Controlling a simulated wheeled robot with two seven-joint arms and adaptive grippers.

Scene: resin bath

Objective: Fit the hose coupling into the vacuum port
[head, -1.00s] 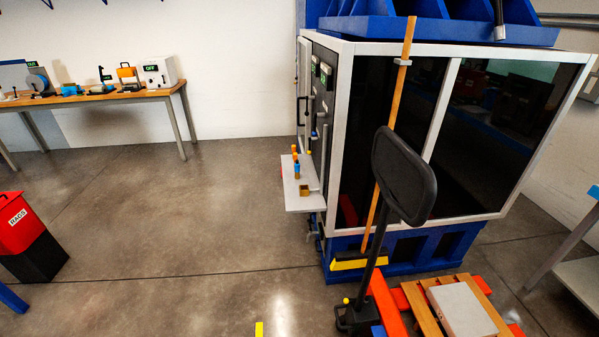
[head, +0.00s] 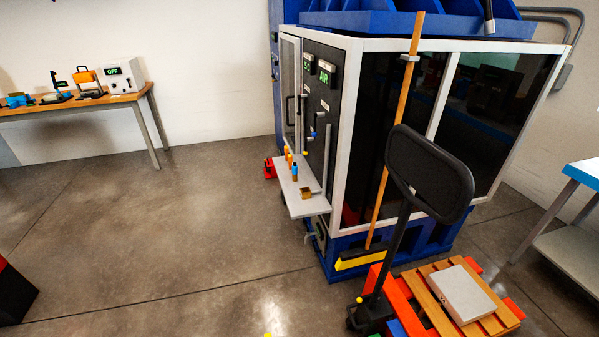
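Neither of my grippers shows in the head view. The blue machine cabinet (head: 345,60) with white frame and dark glass stands right of centre. Small blue and metallic fittings (head: 313,133) sit on the panel. A light shelf (head: 305,203) juts out below it and holds orange and blue small items (head: 294,172) and a brass-coloured block (head: 306,194). I cannot tell which part is the hose coupling or the vacuum port at this distance.
A pallet jack with a black handle (head: 430,172) and a wooden pallet (head: 437,308) bearing a grey slab (head: 461,293) stand before the cabinet. A broom (head: 393,130) leans there. A bench (head: 75,103) stands at the back left. The floor (head: 170,230) left of the cabinet is clear.

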